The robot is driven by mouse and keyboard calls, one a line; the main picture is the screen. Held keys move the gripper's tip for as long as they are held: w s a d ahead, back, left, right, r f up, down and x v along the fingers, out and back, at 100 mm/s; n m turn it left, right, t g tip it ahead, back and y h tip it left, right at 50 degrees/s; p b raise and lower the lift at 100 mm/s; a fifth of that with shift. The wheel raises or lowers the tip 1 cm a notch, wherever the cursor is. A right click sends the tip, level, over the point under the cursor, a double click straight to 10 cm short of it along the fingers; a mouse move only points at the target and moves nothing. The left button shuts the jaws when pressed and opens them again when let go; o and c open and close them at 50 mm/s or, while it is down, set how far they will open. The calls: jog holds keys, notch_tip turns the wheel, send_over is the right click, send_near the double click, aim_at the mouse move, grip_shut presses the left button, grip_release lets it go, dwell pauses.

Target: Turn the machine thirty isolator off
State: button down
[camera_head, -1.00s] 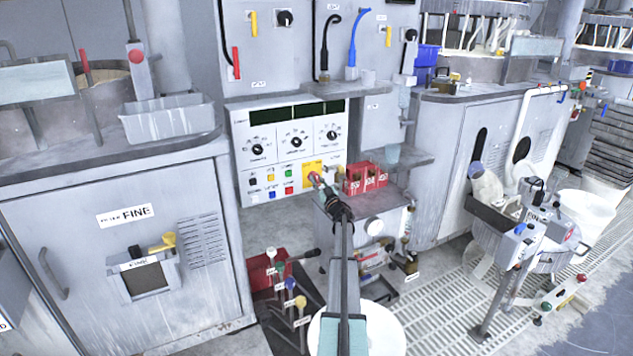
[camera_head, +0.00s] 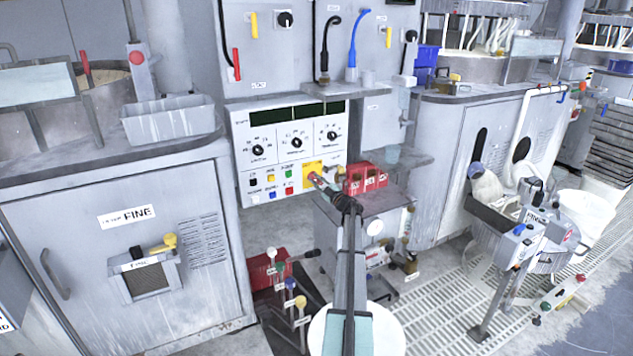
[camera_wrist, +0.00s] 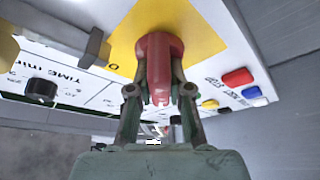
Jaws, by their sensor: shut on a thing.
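The isolator is a red knob (camera_wrist: 160,62) on a yellow plate (camera_wrist: 198,34) at the right end of the white control panel (camera_head: 291,150). My gripper (camera_wrist: 159,88) is shut on the red knob, with one finger on each side of it in the wrist view. In the head view my gripper (camera_head: 322,184) reaches the yellow plate (camera_head: 313,169) at the panel's lower right. The arm and fingers hide most of the knob there. A "0" mark shows on the yellow plate beside the knob in the wrist view; no machine number is readable.
Coloured push buttons (camera_head: 271,180) lie left of the yellow plate, below several black dials. A red box of sockets (camera_head: 365,178) stands close to the right of my gripper. Coloured-knob levers (camera_head: 290,284) and a white bucket (camera_head: 378,326) are below.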

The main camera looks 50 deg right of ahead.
dwell(0.3)
jog(key=c, duration=1.1)
grip_release()
jog(key=v, duration=1.2)
jog(key=shift+r, duration=0.1)
